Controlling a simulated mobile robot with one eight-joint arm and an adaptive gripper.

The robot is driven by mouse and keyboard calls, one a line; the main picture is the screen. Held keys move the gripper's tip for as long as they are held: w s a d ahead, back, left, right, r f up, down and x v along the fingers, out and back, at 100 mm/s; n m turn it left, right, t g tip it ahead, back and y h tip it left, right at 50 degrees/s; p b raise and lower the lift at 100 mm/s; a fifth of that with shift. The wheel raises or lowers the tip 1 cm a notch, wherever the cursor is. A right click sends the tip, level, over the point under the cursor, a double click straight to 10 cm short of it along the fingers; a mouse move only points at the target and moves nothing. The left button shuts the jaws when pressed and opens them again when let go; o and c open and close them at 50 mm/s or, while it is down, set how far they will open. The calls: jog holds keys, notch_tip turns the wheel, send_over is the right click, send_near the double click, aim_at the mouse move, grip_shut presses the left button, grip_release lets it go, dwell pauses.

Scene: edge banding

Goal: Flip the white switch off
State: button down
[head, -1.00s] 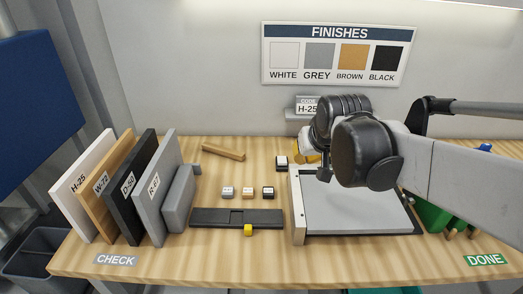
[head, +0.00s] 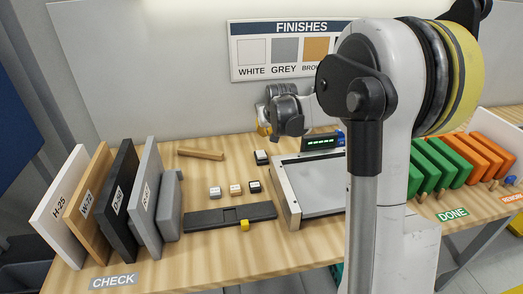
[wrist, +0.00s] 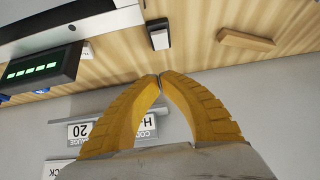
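A small black block with a white top (head: 261,157), which looks like the white switch, stands on the bench left of the framed panel. It also shows in the wrist view (wrist: 158,34), just beyond my fingertips; which way it is flipped I cannot tell. My gripper (wrist: 160,76) has its two yellow fingers closed together at the tips with nothing visible between them. In the head view my gripper (head: 263,129) is near the wall, above and behind the switch, mostly hidden by my wrist.
A lit green display (head: 322,142) stands behind the framed panel (head: 312,179). Three small blocks (head: 235,189) and a dark bar (head: 230,216) lie in front. A wooden strip (head: 201,154) lies to the left. A label holder (wrist: 115,128) is on the wall by my fingers.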

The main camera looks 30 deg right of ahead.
jog(key=b, duration=0.4)
send_over(263, 152)
jog(key=s, duration=0.2)
jog(key=f, duration=0.8)
jog(key=shift+w+a+f, duration=0.1)
jog(key=shift+w+a, duration=0.05)
jog(key=shift+a, duration=0.25)
notch_tip(263, 152, down, 2)
jog(key=shift+f+b, duration=0.25)
jog(key=shift+b, duration=0.1)
jog(key=shift+s+f, duration=0.2)
jog(key=shift+f, duration=0.45)
jog(key=shift+b, duration=0.3)
